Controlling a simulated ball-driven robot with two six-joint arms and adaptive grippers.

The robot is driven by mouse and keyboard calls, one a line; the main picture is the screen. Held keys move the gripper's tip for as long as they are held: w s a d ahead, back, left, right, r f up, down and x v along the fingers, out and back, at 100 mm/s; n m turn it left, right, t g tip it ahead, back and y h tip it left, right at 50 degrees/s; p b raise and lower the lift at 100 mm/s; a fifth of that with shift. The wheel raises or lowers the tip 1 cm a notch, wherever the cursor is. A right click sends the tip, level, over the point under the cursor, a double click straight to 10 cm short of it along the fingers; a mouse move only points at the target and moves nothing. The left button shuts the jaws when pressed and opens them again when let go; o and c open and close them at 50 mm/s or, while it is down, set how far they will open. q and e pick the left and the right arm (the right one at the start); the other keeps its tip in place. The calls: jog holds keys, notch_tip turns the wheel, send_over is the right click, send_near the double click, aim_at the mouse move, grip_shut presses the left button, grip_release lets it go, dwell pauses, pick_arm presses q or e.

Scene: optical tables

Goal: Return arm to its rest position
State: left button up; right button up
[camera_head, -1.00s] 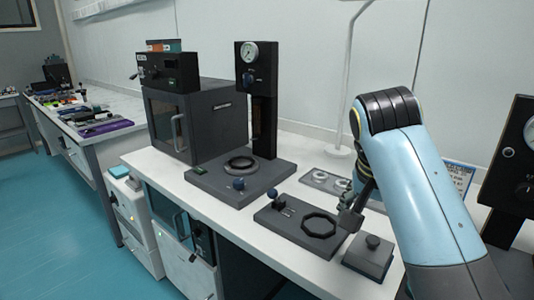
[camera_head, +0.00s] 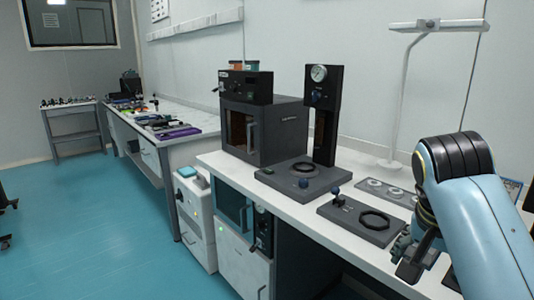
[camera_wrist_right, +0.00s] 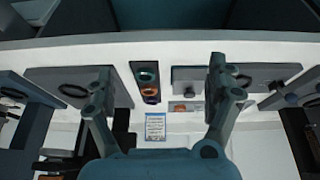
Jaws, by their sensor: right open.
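My right arm (camera_head: 485,215), light blue with a black ribbed joint, comes in from the right in the head view. Its dark gripper (camera_head: 412,262) hangs low near the front edge of the white bench (camera_head: 290,210), just right of a dark plate with an eight-sided ring (camera_head: 362,219). In the right wrist view the two fingers of this gripper (camera_wrist_right: 160,78) stand wide apart with nothing between them. The bench top lies beyond them. My left gripper is in neither view.
A gauge press (camera_head: 323,115) stands on the bench beside a dark oven (camera_head: 262,130). A small tray with rings (camera_head: 388,190) lies behind the plate. A white lamp stand (camera_head: 402,95) rises at the back. Blue floor (camera_head: 110,220) is clear at the left.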

jog(key=s+d+f+n+g+b, duration=0.1)
jog(key=s+f+g+b, duration=0.1)
jog(key=s+f, duration=0.65)
jog(key=s+d+f+n+g+b, duration=0.15)
jog(key=s+f, duration=0.25)
jog(key=f, duration=1)
jog(key=s+f+n+g+b, duration=0.15)
jog(key=s+f, duration=0.45)
jog(key=f, duration=0.6)
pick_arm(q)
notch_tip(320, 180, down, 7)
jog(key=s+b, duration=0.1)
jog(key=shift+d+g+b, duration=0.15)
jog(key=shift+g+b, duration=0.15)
pick_arm(e)
jog(key=s+f+n+t+y, duration=0.1)
jog(key=s+f+n, duration=0.2)
jog(key=s+f, duration=0.6)
jog(key=s+d+f+n+t+y, duration=0.1)
jog(key=s+f+n+t, duration=0.1)
jog(key=s+f, duration=0.8)
jog(key=shift+s+d+f+n+y, duration=0.3)
jog(key=shift+s+n, duration=0.3)
jog(key=shift+s, duration=1.85)
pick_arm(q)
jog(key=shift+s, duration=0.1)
